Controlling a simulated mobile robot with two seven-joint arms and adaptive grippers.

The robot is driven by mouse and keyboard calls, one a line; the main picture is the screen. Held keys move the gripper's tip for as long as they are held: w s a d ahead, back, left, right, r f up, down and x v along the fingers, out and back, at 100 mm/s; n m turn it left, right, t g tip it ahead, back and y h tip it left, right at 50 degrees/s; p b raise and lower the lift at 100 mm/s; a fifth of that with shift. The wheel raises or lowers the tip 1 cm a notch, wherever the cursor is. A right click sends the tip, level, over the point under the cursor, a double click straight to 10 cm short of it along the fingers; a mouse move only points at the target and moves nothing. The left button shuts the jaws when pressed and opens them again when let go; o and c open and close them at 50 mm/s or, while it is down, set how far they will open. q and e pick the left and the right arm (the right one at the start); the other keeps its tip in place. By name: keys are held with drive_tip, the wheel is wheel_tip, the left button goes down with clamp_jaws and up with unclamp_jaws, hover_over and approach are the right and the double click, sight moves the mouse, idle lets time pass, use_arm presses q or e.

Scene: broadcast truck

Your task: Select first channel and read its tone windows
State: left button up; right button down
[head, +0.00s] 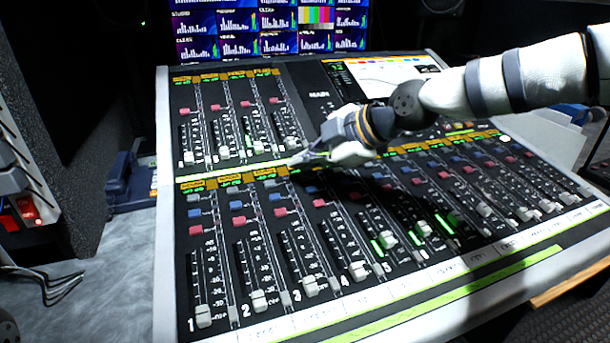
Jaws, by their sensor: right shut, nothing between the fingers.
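The mixing console (162,150) fills the middle of the head view. Its first channel strip, at the lower left, has a fader cap (204,316) low in its slot above the number 1. Above that fader are a red button (196,230), a blue button (194,212) and a small lit display (191,186) in orange and green, too small to read. My right gripper (302,159) is shut and empty, above the top of the lower strips, right of the first strip. It hides part of the panel beneath it.
A monitor wall (270,25) with bar graphs and colour bars stands behind the console. A dark speaker-like box (75,130) stands at the left. Thin dark cables (50,285) lie on the grey surface at lower left. The air over the left strips is clear.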

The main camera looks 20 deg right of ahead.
drive_tip(key=shift+f, duration=0.1)
idle(0.3)
drive_tip(key=shift+f, duration=0.3)
use_arm(q)
drive_tip(key=shift+s+f, duration=0.15)
use_arm(e)
drive_tip(key=shift+w+f, duration=0.1)
drive_tip(key=shift+f, duration=0.35)
idle(0.4)
use_arm(q)
drive_tip(key=shift+w+r, duration=0.4)
drive_tip(key=shift+r, duration=0.05)
use_arm(e)
drive_tip(key=shift+r, duration=0.85)
use_arm(q)
drive_tip(key=shift+p, duration=0.3)
drive_tip(key=shift+w+r+t+p, duration=0.4)
drive_tip(key=shift+w+r+p, duration=0.5)
drive_tip(key=shift+w+r, duration=0.2)
use_arm(e)
drive_tip(key=r, duration=0.3)
drive_tip(key=s+r, duration=0.1)
drive_tip(key=r, duration=0.1)
